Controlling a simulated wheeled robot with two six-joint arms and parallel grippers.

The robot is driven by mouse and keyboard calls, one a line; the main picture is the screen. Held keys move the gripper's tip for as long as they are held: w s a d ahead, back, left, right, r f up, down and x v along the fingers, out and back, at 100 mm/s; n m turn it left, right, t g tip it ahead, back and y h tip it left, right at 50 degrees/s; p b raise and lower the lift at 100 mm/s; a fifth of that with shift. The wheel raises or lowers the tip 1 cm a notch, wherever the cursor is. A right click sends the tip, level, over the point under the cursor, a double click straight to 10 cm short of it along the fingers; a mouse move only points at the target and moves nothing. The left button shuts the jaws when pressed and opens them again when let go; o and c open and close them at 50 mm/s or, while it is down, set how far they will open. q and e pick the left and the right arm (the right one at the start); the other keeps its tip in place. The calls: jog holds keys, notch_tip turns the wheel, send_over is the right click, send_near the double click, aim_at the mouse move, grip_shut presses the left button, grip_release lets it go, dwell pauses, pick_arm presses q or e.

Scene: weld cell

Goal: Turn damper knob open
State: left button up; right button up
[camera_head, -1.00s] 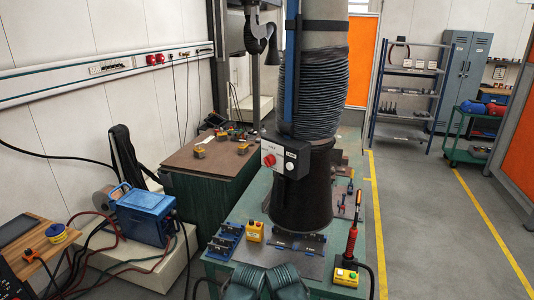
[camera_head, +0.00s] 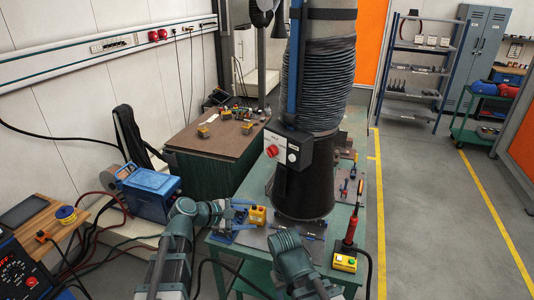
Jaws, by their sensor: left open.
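The red damper knob (camera_head: 272,151) sits on the pale front of a dark control box (camera_head: 290,149). The box is fixed to the side of the thick black extraction hose (camera_head: 320,85), above its hood (camera_head: 303,190). My left gripper (camera_head: 243,213) is open and empty, low over the green table's left side, below and left of the knob and apart from it. Its fingers overlap blue clamps in the picture. My right arm (camera_head: 290,255) shows at the bottom middle; I cannot make out its gripper.
A red-handled torch (camera_head: 350,230) and another yellow box (camera_head: 344,262) are at the table's front right. A brown-topped bench (camera_head: 210,143) stands behind left. A blue welding unit (camera_head: 150,193) is at left.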

pick_arm(q)
jog(key=w+a+r+n+t+h, duration=0.1)
jog(key=w+r+n+t+h, duration=0.15)
jog(key=w+r+n, duration=0.35)
jog(key=n+t, duration=0.4)
jog(key=n, duration=0.2)
send_near(268, 153)
jog(key=x, duration=0.9)
jog(key=shift+w+d+f, duration=0.1)
jog(key=shift+w+d, duration=0.05)
jog(key=shift+w, duration=0.05)
grip_shut()
